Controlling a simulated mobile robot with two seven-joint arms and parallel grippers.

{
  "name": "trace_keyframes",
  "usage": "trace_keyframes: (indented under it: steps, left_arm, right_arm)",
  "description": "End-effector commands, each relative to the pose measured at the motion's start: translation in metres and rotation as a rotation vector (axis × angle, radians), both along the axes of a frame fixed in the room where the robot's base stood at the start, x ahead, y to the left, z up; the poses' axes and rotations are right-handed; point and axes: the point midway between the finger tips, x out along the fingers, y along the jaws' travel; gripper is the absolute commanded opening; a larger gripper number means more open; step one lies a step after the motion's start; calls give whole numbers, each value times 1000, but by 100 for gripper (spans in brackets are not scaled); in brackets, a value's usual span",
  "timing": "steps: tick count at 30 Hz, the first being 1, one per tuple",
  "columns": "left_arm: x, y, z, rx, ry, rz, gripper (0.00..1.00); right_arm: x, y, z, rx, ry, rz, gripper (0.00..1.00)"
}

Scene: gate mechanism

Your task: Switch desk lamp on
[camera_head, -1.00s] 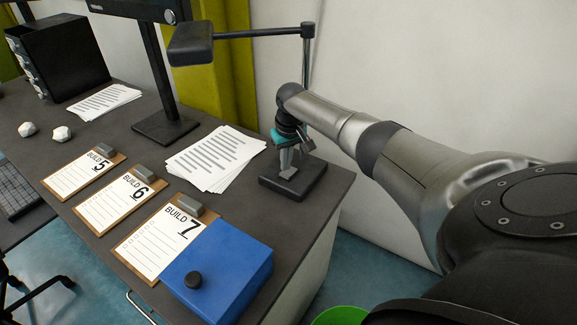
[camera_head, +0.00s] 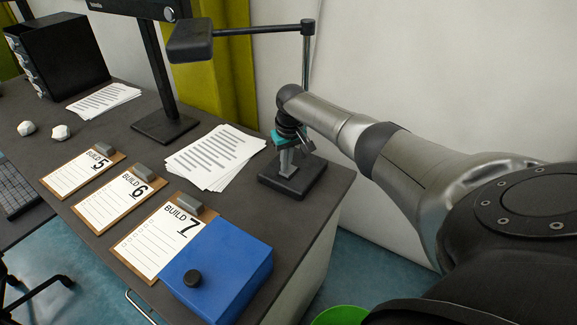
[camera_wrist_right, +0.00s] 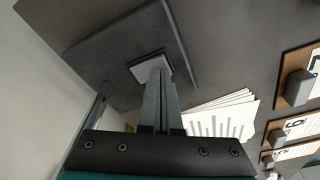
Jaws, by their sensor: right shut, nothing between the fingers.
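The black desk lamp has a flat head (camera_head: 190,42), a thin arm and an upright pole (camera_head: 306,75) rising from a dark square base (camera_head: 308,180) at the desk's right end. No glow shows from the lamp head; its underside is hidden. My right gripper (camera_head: 287,172) is shut and empty, pointing down at the base. In the right wrist view its fingertips (camera_wrist_right: 158,72) overlap a pale square switch (camera_wrist_right: 146,60) on the base (camera_wrist_right: 115,40). They look at or just above it; contact is unclear. My left gripper is not in view.
Paper sheets (camera_head: 215,155) lie left of the base. Several clipboards (camera_head: 115,208) line the front of the desk, beside a blue box with a black knob (camera_head: 235,265). A monitor stand (camera_head: 165,125) stands behind. The wall (camera_head: 400,70) is close behind the lamp.

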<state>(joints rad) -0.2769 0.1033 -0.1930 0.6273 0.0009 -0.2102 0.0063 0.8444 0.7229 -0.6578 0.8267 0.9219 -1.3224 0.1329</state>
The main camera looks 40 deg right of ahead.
Motion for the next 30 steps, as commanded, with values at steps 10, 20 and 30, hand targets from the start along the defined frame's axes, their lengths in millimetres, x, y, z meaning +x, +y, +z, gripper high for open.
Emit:
trace_keyframes:
  steps: [10, 20, 30]
  left_arm:
    - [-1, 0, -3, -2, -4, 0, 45]
    - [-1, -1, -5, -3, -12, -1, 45]
    - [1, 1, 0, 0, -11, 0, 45]
  right_arm:
    - [0, 0, -6, 0, 0, 0, 0]
    - [0, 0, -10, 0, 0, 1, 0]
    - [0, 0, -5, 0, 0, 1, 0]
